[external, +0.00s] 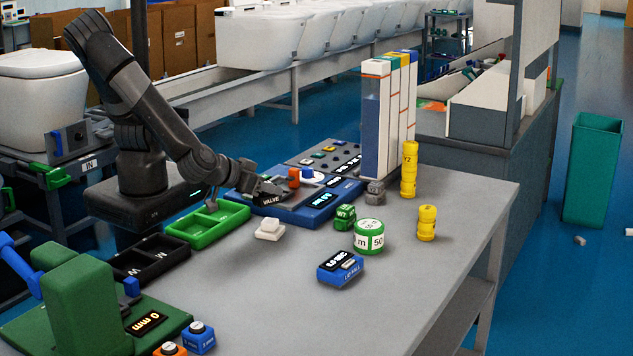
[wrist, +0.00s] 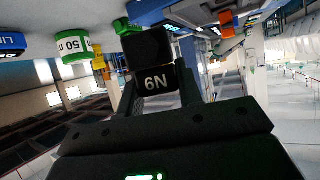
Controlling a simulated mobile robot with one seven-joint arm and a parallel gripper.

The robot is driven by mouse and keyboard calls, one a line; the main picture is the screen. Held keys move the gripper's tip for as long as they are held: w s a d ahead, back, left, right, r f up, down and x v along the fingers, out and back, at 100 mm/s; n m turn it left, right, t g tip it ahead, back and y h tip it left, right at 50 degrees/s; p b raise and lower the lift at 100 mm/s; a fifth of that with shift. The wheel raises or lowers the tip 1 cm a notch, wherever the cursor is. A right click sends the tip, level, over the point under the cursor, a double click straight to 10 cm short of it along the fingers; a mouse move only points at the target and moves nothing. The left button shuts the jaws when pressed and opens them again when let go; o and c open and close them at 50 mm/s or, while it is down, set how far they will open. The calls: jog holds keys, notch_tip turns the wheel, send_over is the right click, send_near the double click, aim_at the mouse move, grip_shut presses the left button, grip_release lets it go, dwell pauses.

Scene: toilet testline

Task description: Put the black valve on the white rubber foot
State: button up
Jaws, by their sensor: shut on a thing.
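The black valve (external: 270,199), with a white "VALVE" label, is in my gripper (external: 262,188) above the near left part of the blue test unit. In the wrist view, my gripper (wrist: 158,88) is shut on the black valve (wrist: 148,48), a dark block; a "6N" marking shows on its near face. The white rubber foot (external: 269,229) is a small stepped white block on the grey table. It stands below and nearer the camera than the valve, clear of it. I cannot make out the foot in the wrist view.
A green tray (external: 208,225) and a black tray (external: 148,259) lie left of the foot. The blue unit (external: 312,212) lies behind it.

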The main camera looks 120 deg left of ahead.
aim_at(269, 203)
jog(key=shift+w+a+f, duration=0.1)
jog(key=shift+a+f, duration=0.15)
jog(key=shift+f, duration=1.9)
jog(key=shift+f, duration=0.15)
jog(key=o, duration=1)
jog(key=shift+o, duration=0.2)
